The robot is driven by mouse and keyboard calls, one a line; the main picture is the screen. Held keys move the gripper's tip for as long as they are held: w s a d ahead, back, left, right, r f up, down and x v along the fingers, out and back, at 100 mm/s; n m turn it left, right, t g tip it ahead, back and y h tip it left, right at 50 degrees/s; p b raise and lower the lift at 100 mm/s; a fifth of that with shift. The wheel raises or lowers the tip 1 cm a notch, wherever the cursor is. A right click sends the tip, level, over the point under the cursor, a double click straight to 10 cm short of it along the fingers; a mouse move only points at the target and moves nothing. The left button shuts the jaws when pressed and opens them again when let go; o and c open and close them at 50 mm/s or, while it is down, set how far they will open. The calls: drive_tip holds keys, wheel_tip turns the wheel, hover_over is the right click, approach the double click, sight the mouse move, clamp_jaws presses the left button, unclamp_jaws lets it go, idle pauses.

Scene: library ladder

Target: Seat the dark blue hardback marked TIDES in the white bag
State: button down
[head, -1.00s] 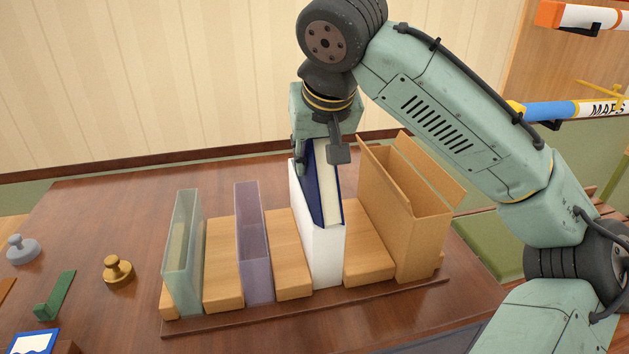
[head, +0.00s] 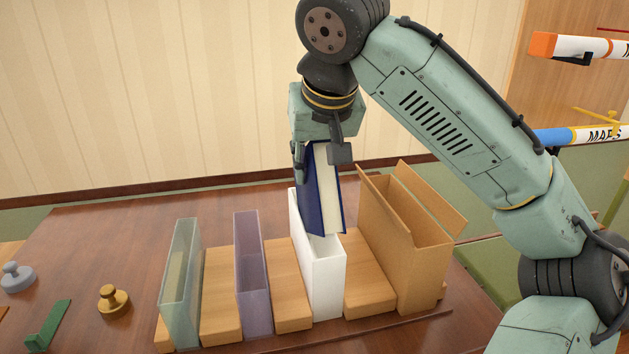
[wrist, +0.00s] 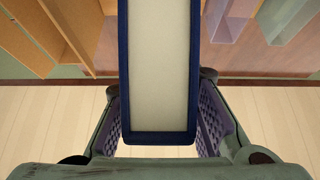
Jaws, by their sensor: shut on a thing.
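A dark blue hardback with cream pages (head: 327,190) hangs from my gripper (head: 320,158), tilted slightly in the head view. No lettering shows on it. My gripper is shut on its upper end; the wrist view shows the book (wrist: 160,65) between the two finger pads. The white bag (head: 325,285) stands upright below, between two wooden blocks. The book's lower front edge shows at the bag's mouth, above the front rim. How far its rear part reaches inside is hidden.
A tan open-flapped box (head: 405,255) stands close right of the bag. A purple clear holder (head: 253,275) and a greenish clear holder (head: 181,285) stand left. A brass weight (head: 114,301), grey weight (head: 18,277) and green piece (head: 47,325) lie farther left.

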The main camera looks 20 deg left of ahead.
wheel_tip(320, 180, up, 14)
idle(0.4)
wheel_tip(320, 180, down, 17)
drive_tip(key=shift+f+p, duration=0.2)
drive_tip(key=shift+p, duration=0.35)
drive_tip(key=shift+f, duration=0.1)
drive_tip(key=c, duration=1.8)
unclamp_jaws()
drive_tip(key=shift+f, duration=0.15)
drive_tip(key=o, duration=0.5)
drive_tip(key=b+v, duration=0.1)
drive_tip(key=v, duration=0.4)
drive_tip(key=b+v, duration=0.2)
drive_tip(key=v, duration=0.4)
drive_tip(key=shift+s+d+f, duration=0.1)
drive_tip(key=shift+d+f, duration=0.05)
drive_tip(key=shift+d, duration=0.1)
